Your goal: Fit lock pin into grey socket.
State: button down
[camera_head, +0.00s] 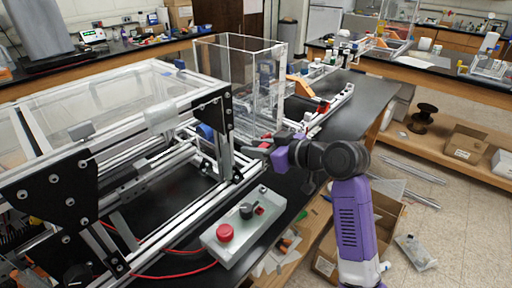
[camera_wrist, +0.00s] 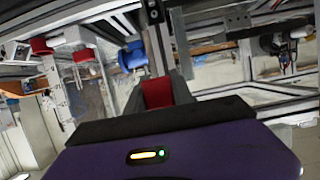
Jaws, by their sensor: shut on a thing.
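My gripper (camera_head: 262,143) reaches left from the purple arm to the frame's right end, near the upright bar under the black corner plate. In the wrist view, the grey fingers of my gripper (camera_wrist: 157,80) are closed on both sides of a red piece (camera_wrist: 157,94), probably the lock pin. A dark vertical part of the frame shows just beyond the fingertips. I cannot tell for certain which part is the grey socket. A grey block (camera_wrist: 236,19) sits on a rail at the upper right.
The aluminium extrusion frame (camera_head: 190,222) fills the left of the bench. A control box (camera_head: 235,250) with a red button stands in front of my gripper. A clear acrylic box (camera_head: 235,75) stands behind. The black bench top (camera_head: 345,115) has bare room at right.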

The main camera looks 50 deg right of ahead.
jog(key=shift+f+b, duration=2.05)
jog(key=shift+f, duration=0.9)
jog(key=shift+f+b, duration=0.7)
jog(key=shift+f, duration=0.6)
jog(key=c, duration=1)
grip_release()
jog(key=shift+r, duration=0.1)
jog(key=shift+v, duration=3.95)
